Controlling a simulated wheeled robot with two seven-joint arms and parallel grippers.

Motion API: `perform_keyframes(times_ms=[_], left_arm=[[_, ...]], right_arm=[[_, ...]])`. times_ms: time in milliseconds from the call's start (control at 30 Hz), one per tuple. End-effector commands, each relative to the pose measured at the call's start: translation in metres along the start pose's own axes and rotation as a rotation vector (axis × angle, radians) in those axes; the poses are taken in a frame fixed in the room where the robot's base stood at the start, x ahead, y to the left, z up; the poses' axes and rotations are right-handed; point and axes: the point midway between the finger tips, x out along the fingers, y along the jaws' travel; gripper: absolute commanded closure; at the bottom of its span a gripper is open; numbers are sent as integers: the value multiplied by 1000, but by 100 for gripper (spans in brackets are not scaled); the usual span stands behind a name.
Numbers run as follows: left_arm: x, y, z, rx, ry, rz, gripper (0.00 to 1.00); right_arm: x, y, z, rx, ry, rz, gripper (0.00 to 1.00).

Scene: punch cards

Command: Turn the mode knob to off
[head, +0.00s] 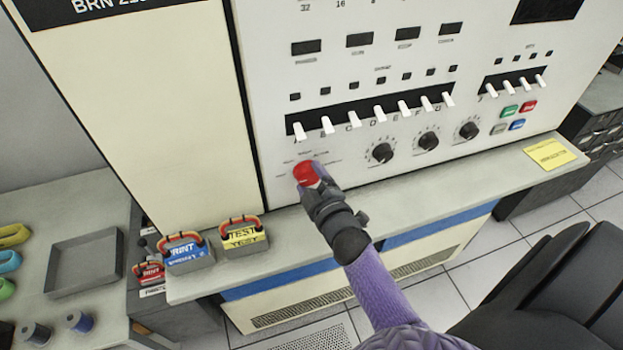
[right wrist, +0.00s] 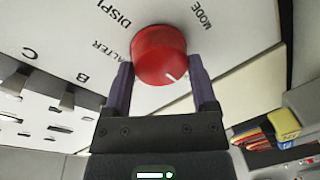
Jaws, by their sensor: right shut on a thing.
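The red mode knob (head: 306,173) sits on the lower left of the white panel, below the row of white switches. In the right wrist view the knob (right wrist: 159,54) has a white pointer mark, aimed toward the lower right of that picture, and the printed words MODE, DISPL and ALTER show near it. My right gripper (head: 314,184) is shut on the knob, with one finger on each side of it in the wrist view (right wrist: 160,88). The off label cannot be read. My left gripper is not in view.
White toggle switches (head: 380,113) stand above the knob, and black knobs (head: 428,141) are to its right. A ledge (head: 400,199) runs below the panel. PRINT (head: 186,253) and TEST (head: 243,237) blocks stand on it at the left. A dark chair (head: 560,290) is at lower right.

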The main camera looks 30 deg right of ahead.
Motion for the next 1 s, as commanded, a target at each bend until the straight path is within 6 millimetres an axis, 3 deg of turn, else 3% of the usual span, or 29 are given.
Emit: perform_keyframes(times_ms=[467, 500, 600, 867, 1000], left_arm=[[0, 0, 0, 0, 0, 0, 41], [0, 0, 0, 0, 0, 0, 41], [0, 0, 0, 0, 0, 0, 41], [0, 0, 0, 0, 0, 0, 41], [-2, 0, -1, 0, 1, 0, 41]], right_arm=[[0, -1, 0, -16, -3, -2, 85], [0, -1, 0, -16, -3, -2, 22], [0, -1, 0, -15, -2, -2, 0], [-2, -1, 0, -14, -2, -2, 0], [-24, -1, 0, -15, -4, -3, 0]])
